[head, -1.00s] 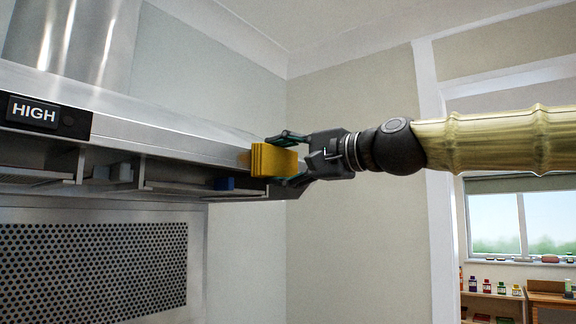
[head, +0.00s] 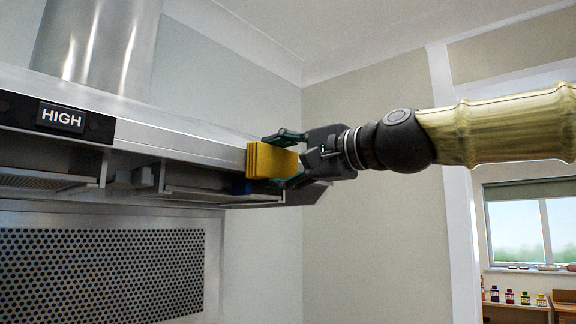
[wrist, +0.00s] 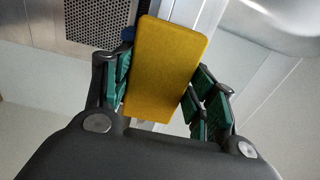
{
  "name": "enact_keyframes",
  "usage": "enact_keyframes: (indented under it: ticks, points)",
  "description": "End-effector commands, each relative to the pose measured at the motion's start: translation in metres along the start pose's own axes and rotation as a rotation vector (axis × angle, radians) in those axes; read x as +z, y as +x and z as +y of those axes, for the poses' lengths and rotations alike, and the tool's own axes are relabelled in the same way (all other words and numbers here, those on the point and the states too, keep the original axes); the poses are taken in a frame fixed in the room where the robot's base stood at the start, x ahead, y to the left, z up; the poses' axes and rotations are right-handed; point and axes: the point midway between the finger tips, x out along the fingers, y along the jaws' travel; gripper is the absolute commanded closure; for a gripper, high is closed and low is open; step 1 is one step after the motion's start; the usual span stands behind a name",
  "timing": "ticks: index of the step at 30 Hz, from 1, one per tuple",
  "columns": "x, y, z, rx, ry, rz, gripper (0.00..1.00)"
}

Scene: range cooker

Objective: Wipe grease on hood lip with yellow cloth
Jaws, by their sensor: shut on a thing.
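The yellow cloth (head: 270,162), a thick folded pad, is held at the hood lip (head: 190,146) near its right end. It looks to be against the lip's front face, though the exact contact is hard to tell. My gripper (head: 280,161) comes from the right and is shut on the cloth. In the wrist view the cloth (wrist: 166,70) sits between the green finger pads of my gripper (wrist: 160,88). No grease shows on the visible part of the lip; the strip behind the cloth is hidden.
A dark display reading HIGH (head: 61,118) is on the hood's left front. A small blue block (head: 241,187) sits under the hood, just below and left of the cloth. A perforated panel (head: 100,270) is beneath. Open space lies before the right wall (head: 370,240).

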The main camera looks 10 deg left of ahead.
Motion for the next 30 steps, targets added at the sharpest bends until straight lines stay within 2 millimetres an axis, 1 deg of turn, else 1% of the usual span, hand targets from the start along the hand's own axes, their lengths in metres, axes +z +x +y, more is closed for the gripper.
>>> enact_keyframes:
  ticks: [5,19,26,30]
  points:
    - [0.005,0.0,0.0,0.001,0.0,-0.001,0.62]
    - [0.034,-0.002,0.0,0.0,-0.001,0.0,0.62]
    - [0.034,0.001,0.0,0.0,0.002,0.0,0.62]
    - [0.03,0.001,0.0,-0.001,0.002,0.001,0.62]
